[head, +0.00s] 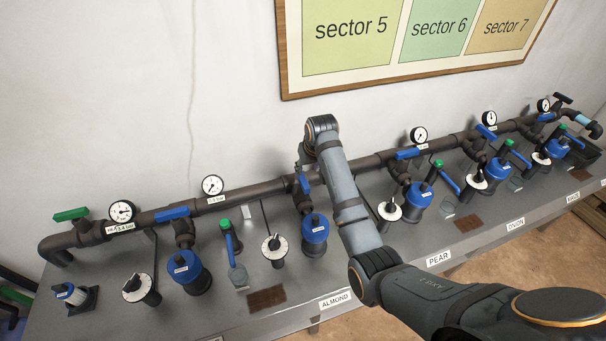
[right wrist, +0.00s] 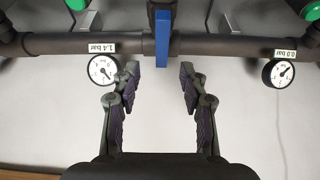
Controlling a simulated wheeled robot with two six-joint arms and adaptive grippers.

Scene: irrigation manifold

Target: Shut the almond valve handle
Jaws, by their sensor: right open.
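The almond valve handle (head: 304,184) is a blue lever on the dark main pipe, above the ALMOND label (head: 336,299). In the right wrist view the blue handle (right wrist: 162,33) stands upright in the picture, across the main pipe. My right gripper (right wrist: 160,75) is open and empty. Its fingertips are apart, just short of the handle, with the handle lined up between them. In the head view my right arm comes in from the lower right, and its wrist hides most of the gripper (head: 302,166). My left gripper is not in view.
Other blue handles (head: 172,213) (head: 408,154) lie along the main pipe (head: 252,193). Pressure gauges (head: 212,186) stand above it. Blue-capped units (head: 314,228), white dials (head: 274,247) and green-tipped levers (head: 227,233) crowd the grey bench. A sector board (head: 445,87) hangs on the wall.

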